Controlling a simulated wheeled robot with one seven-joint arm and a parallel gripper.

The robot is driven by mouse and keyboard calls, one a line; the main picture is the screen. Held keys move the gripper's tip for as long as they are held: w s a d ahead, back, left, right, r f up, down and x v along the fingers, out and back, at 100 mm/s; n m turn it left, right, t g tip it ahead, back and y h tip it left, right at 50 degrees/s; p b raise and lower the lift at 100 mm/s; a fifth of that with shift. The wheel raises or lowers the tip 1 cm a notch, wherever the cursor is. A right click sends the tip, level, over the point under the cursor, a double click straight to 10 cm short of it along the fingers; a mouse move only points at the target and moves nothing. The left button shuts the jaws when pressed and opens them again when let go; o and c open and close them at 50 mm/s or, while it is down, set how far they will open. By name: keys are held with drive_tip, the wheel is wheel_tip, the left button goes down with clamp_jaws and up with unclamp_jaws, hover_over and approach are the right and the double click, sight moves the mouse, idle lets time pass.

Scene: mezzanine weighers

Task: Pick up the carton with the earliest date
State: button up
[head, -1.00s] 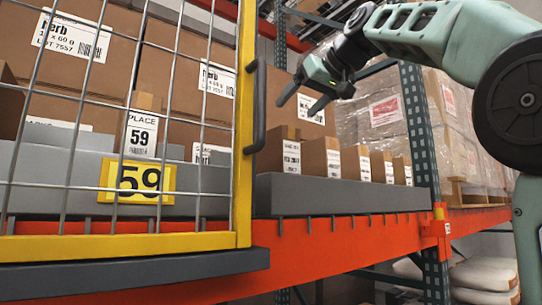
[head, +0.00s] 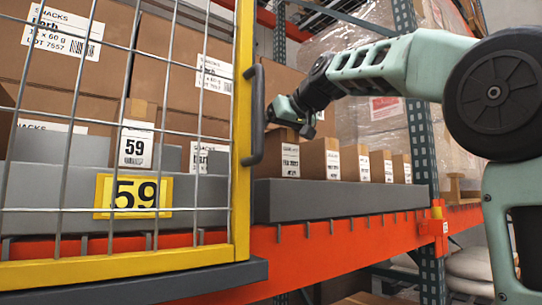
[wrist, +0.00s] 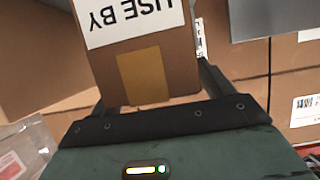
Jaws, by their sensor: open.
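Several small brown cartons with white date labels stand in a row on the grey ledge. From the left they include the leftmost carton (head: 286,158), a second carton (head: 320,158), a third (head: 355,163) and smaller-looking ones to the right. Their dates are too small to read. My gripper (head: 288,118) is open at the top of the leftmost carton. In the wrist view, a carton (wrist: 165,70) with a "USE BY" label, upside down in the picture, lies between my open fingers (wrist: 152,90). Its date is cut off. I cannot tell whether the fingers touch it.
A yellow-framed mesh gate (head: 243,130) with a dark handle (head: 257,115) stands just left of my gripper. A grey ledge (head: 330,203) rests on the orange beam (head: 330,240). A green upright (head: 422,150) stands at right.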

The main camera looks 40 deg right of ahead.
drive_tip(key=c, duration=1.7)
drive_tip(key=shift+r, duration=0.1)
drive_tip(key=shift+c, duration=0.2)
